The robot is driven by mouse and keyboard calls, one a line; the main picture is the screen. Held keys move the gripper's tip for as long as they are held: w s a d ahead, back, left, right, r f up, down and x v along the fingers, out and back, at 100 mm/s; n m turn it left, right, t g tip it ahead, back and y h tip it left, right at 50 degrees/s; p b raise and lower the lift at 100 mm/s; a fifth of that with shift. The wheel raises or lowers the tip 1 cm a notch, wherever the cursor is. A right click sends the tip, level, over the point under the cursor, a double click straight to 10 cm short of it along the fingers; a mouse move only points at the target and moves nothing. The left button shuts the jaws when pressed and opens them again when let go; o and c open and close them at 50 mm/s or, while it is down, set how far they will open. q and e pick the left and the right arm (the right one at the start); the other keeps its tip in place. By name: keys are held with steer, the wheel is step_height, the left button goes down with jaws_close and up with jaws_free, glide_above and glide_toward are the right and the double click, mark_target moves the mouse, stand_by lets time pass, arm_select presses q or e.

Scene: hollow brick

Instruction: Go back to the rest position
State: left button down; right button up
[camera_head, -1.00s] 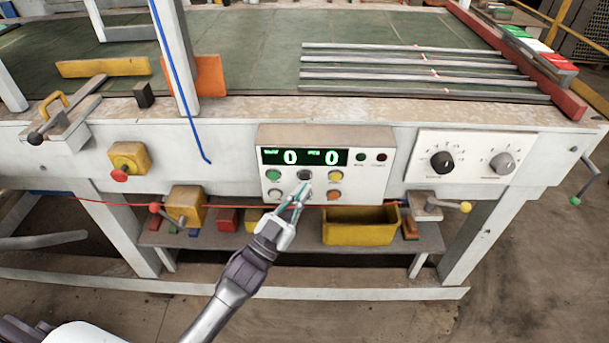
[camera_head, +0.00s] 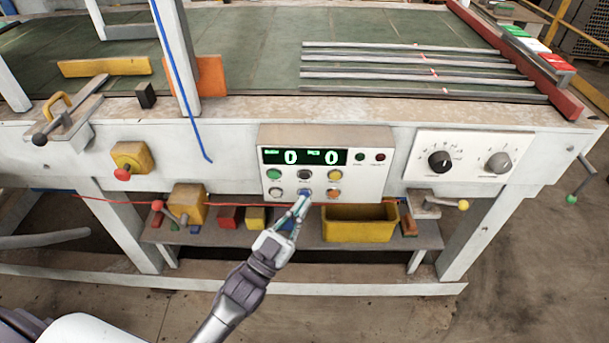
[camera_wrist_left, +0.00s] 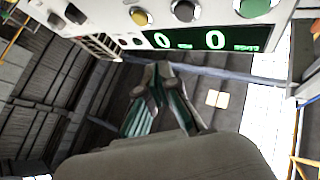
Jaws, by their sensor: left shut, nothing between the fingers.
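My left gripper (camera_head: 297,210) is shut and empty. In the head view it is just in front of the lower edge of the white control panel (camera_head: 268,180), below a blue button (camera_head: 304,192). The panel has a green display (camera_head: 304,157) showing two zeros, and several coloured buttons. In the left wrist view the fingers (camera_wrist_left: 158,72) are together, and the panel's display (camera_wrist_left: 190,40) lies along the top. I cannot tell how wide the gap between fingertips and panel is. My right gripper is not in view.
A yellow bin (camera_head: 360,232) stands on the shelf right of my gripper. A yellow box with a red emergency knob (camera_head: 123,173) is on the left. A dial panel (camera_head: 470,159) is on the right. Clamp handles with round knobs stick out in front.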

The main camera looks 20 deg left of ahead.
arm_select(q)
steer(key=s+a+f+n+g+y, duration=0.1)
steer(key=s+f+g+y, duration=0.15)
steer(key=f, duration=0.95)
steer(key=s+a+f+n+g+y, duration=0.15)
steer(key=s+f+g, duration=0.25)
steer(key=f, duration=0.8)
steer(key=s+a+f+n+g+y, duration=0.1)
steer(key=s+a+f+g+y, duration=0.2)
steer(key=f, duration=0.9)
steer(key=s+a+f+g, duration=0.1)
steer(key=s+f+g, duration=0.2)
steer(key=s+f, duration=0.3)
steer(key=s+a+f+g+y, duration=0.1)
steer(key=s+f+g, duration=0.3)
steer(key=s, duration=1.1)
steer(key=s+a+f+n+g, duration=0.1)
steer(key=s+f+g, duration=0.3)
steer(key=s+f, duration=0.5)
steer(key=shift+s+y, duration=0.4)
steer(key=shift+s, duration=0.5)
steer(key=shift+s+a, duration=0.1)
